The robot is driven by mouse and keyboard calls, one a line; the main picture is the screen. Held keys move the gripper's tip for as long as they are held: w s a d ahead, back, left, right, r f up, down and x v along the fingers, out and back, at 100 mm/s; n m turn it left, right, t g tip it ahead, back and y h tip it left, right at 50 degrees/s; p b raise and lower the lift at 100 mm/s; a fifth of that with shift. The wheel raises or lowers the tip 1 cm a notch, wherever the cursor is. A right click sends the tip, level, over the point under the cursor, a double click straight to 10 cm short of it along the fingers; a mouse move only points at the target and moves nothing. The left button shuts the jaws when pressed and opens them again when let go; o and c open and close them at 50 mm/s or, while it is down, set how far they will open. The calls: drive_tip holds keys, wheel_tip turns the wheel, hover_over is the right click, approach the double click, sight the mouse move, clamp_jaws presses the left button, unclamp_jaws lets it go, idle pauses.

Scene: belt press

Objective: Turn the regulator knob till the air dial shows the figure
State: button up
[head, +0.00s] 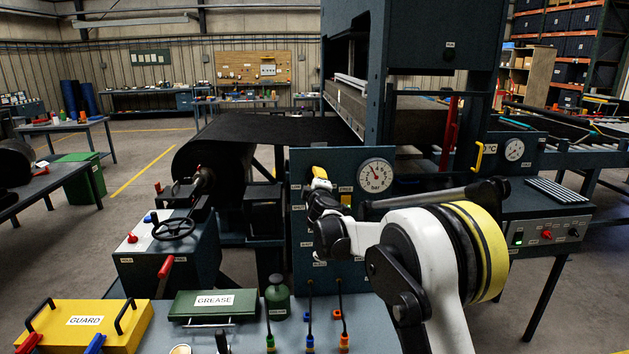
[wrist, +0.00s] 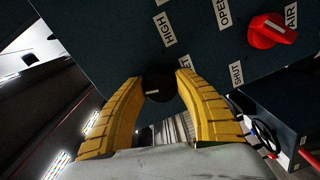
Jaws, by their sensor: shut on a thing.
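The regulator knob (wrist: 157,83) is black and round with a pale mark. In the wrist view it sits on a dark panel between the yellow fingers of my gripper (wrist: 161,79), which is shut on it. In the head view my gripper (head: 318,174) is at the panel's upper left, and the knob is hidden there. The air dial (head: 377,176) is white, marked "bar", to the right of my gripper. Its needle points up and slightly left; its figures are too small to read.
A red valve handle (wrist: 271,31) with OPEN, SHUT and AIR labels is near the knob. A second dial (head: 514,149) is at the right. A bench in front holds a yellow GUARD box (head: 84,321), a green GREASE case (head: 214,305) and tools.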

drive_tip(key=shift+m, duration=0.5)
idle(0.3)
drive_tip(key=o, duration=1.2)
drive_tip(key=s, duration=1.2)
drive_tip(key=shift+r, duration=0.3)
drive_tip(key=shift+d, duration=0.15)
